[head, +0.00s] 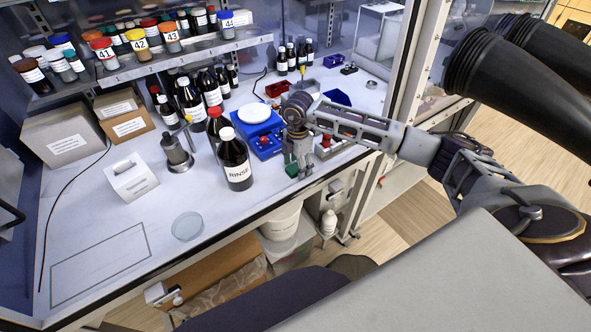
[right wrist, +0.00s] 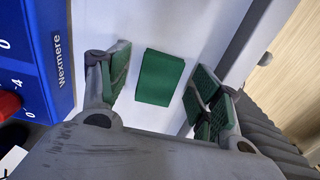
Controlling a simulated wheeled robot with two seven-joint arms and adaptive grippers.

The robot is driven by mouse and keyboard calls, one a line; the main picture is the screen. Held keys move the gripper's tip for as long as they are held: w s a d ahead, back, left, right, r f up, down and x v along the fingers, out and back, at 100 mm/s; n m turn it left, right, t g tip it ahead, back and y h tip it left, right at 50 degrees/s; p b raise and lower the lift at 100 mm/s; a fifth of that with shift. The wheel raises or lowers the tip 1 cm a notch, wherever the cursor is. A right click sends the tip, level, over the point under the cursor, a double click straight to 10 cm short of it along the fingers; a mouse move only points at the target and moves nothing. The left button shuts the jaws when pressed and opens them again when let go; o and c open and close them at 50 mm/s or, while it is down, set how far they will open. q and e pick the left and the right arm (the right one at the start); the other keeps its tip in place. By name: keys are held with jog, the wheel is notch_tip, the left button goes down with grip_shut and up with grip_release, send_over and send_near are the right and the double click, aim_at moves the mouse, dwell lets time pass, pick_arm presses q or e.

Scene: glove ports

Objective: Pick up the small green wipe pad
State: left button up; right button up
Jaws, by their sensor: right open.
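The small green wipe pad (right wrist: 160,77) is a dark green block on the white worktop in the right wrist view. It lies between the two spread fingers of my right gripper (right wrist: 164,90), with a visible gap on each side. The fingers have green-faced pads of their own. In the head view my right gripper (head: 299,172) points down at the worktop near its front edge, right of the RINSE bottle. The wipe pad cannot be told apart from the green finger pads there. My right gripper is open and empty. My left gripper is not in view.
A blue scale (head: 257,117) stands just beside the gripper; its blue side also shows in the right wrist view (right wrist: 48,50). The RINSE bottle (head: 235,165) stands to the left. A glass dish (head: 187,226) lies at the front. Large black gloves (head: 500,75) hang at right.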

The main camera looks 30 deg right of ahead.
jog(key=shift+c, duration=0.5)
jog(key=c, duration=0.7)
jog(key=shift+r, duration=0.15)
notch_tip(320, 180, up, 10)
jog(key=b, duration=0.2)
jog(key=shift+o, duration=0.7)
jog(key=c, duration=0.4)
